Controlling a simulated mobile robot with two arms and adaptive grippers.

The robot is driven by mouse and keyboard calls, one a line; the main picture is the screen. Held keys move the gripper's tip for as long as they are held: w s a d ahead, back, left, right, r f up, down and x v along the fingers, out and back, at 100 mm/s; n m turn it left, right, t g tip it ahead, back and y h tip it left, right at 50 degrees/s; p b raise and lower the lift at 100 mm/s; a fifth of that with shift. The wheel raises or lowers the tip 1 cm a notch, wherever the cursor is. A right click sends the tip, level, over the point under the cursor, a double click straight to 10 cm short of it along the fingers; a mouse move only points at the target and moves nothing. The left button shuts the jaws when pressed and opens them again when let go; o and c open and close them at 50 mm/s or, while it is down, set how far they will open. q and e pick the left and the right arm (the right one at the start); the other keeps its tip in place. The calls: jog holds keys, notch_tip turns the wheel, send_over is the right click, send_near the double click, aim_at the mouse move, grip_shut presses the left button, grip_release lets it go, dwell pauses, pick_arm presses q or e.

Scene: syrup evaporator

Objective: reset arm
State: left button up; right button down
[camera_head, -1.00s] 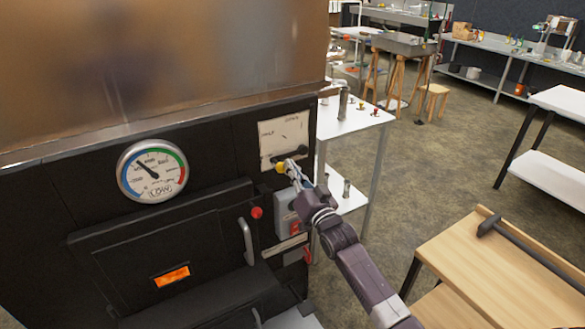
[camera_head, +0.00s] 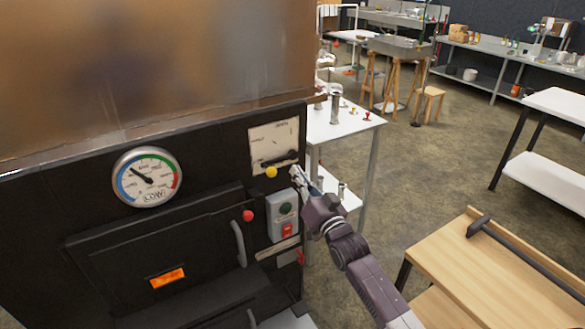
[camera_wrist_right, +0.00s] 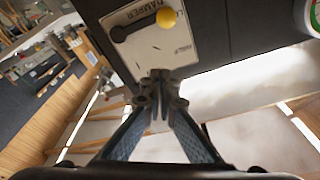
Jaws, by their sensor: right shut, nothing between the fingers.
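My right gripper (camera_head: 298,175) is shut and empty, just right of the damper lever's yellow knob (camera_head: 271,172) and apart from it. In the right wrist view its fingertips (camera_wrist_right: 160,80) meet in front of the white damper plate (camera_wrist_right: 150,35), below the yellow knob (camera_wrist_right: 166,18). The dark damper lever (camera_wrist_right: 135,27) lies across the plate. The plate (camera_head: 273,140) is on the black front of the evaporator. My left gripper is out of view.
A round gauge (camera_head: 147,177), a red knob (camera_head: 248,215), a door handle (camera_head: 238,243) and a grey switch box (camera_head: 283,215) are on the black front. A white table (camera_head: 345,125) stands behind the arm. A wooden bench (camera_head: 500,265) with a hammer is at right.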

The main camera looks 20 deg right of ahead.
jog(key=s+a+f+n+g, duration=0.1)
jog(key=s+f+g, duration=0.2)
jog(key=s+f, duration=0.8)
jog(key=s+a+f+n+g, duration=0.1)
jog(key=s+a+f+g, duration=0.2)
jog(key=f, duration=1.6)
jog(key=s+f+n+g, duration=0.1)
jog(key=s+f+g, duration=0.4)
jog(key=f, duration=1)
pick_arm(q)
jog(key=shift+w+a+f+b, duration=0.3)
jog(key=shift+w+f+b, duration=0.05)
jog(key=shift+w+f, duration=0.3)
pick_arm(e)
jog(key=s+a+f+n+g, duration=0.1)
jog(key=s+f, duration=0.5)
jog(key=s, duration=0.7)
jog(key=s+a+f+n+g, duration=0.2)
jog(key=s+f+g, duration=0.2)
jog(key=s, duration=0.9)
jog(key=s+a+f+n+g, duration=0.1)
jog(key=s+a+f+g, duration=0.1)
jog(key=s+f, duration=0.8)
jog(key=s, duration=0.4)
jog(key=shift+f+n+g, duration=0.15)
jog(key=shift+n+g, duration=0.15)
jog(key=shift+g, duration=0.1)
